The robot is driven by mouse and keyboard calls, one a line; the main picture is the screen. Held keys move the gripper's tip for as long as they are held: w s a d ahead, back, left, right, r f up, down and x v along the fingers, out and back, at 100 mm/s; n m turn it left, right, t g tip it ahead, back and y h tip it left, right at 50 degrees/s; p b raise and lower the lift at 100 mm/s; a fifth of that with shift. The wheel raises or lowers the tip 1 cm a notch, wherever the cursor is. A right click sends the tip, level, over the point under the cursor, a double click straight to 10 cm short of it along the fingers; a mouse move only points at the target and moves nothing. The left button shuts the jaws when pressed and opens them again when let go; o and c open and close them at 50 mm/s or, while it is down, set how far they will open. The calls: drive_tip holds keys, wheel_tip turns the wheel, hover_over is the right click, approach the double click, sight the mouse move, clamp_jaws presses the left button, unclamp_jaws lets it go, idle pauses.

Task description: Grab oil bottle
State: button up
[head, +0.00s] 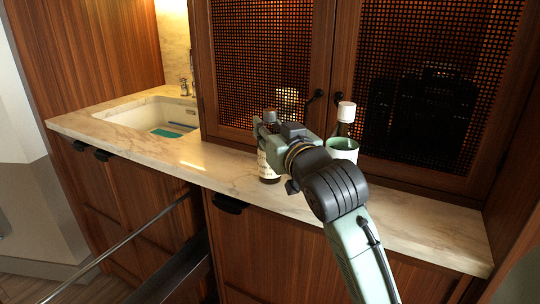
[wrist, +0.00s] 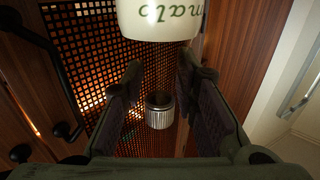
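A dark bottle with a cream label (head: 266,166) stands upright on the counter, partly hidden by my gripper (head: 264,130). My gripper (wrist: 158,75) is open, with a finger on each side of the bottle's upper part and visible gaps. A second dark bottle with a white cap (head: 346,111) stands to the right. I cannot read which bottle holds oil.
Mesh cabinet doors (head: 265,55) with dark handles rise close behind. The marble counter (head: 430,222) is clear at right. A sink (head: 150,116) is at left, and a drawer stands open below.

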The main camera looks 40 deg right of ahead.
clamp_jaws()
idle(0.6)
